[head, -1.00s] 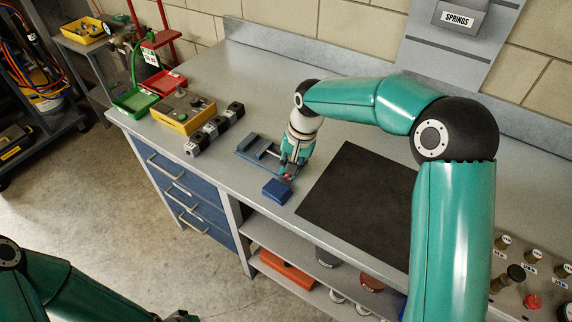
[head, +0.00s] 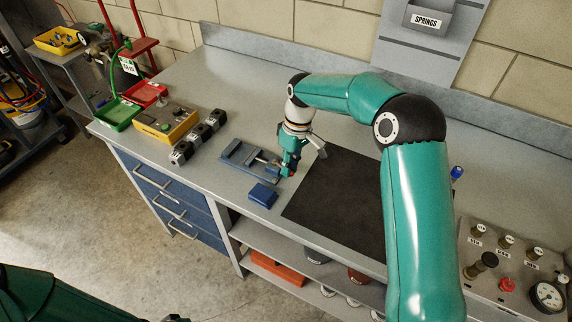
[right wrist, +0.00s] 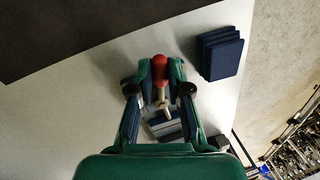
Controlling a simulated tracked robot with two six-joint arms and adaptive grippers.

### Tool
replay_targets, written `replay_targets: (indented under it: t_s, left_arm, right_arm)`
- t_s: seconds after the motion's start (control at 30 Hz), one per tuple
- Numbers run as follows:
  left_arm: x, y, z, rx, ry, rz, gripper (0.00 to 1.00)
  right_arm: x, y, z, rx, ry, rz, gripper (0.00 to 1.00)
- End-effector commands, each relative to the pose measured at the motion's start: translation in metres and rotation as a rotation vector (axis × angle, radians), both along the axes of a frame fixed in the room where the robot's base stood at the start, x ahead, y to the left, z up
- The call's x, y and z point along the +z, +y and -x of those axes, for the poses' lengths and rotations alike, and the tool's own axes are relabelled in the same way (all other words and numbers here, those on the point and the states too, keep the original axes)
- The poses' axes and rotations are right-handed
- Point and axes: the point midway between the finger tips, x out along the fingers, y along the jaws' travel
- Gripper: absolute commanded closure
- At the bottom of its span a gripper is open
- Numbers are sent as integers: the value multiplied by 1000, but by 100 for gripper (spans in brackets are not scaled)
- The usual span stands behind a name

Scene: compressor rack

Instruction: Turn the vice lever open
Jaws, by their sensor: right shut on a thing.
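The vice (head: 240,158) is a low grey-blue fixture on the bench, left of my right gripper (head: 288,172) in the head view. Its lever ends in a red knob (right wrist: 160,68), seen between the fingers of my right gripper (right wrist: 160,88) in the right wrist view. The right gripper is shut on the lever, close above the bench. The fingers partly hide the lever and the vice body (right wrist: 165,125) in that view. Of my left arm only green links show at the lower left of the head view; its gripper is out of frame.
A stack of blue plates (head: 263,195) lies close in front of the gripper, also seen in the right wrist view (right wrist: 220,53). A black mat (head: 335,205) lies to the right. Dark blocks (head: 199,140) and a yellow box (head: 166,126) stand left. Bench behind the vice is clear.

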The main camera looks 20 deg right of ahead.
Motion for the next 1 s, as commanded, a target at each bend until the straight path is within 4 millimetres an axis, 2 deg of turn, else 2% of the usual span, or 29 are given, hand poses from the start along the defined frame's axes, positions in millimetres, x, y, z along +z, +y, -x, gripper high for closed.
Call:
replay_targets:
  t_s: [0.4,0.97,1.0]
  left_arm:
    - [12,0,0,0,0,0,100]
    - [13,0,0,0,0,0,100]
    - [13,0,0,0,0,0,100]
  right_arm:
    - [4,-11,-10,216,-13,3,100]
    - [4,-13,-12,249,-17,6,100]
    - [4,-13,-12,249,-17,6,78]
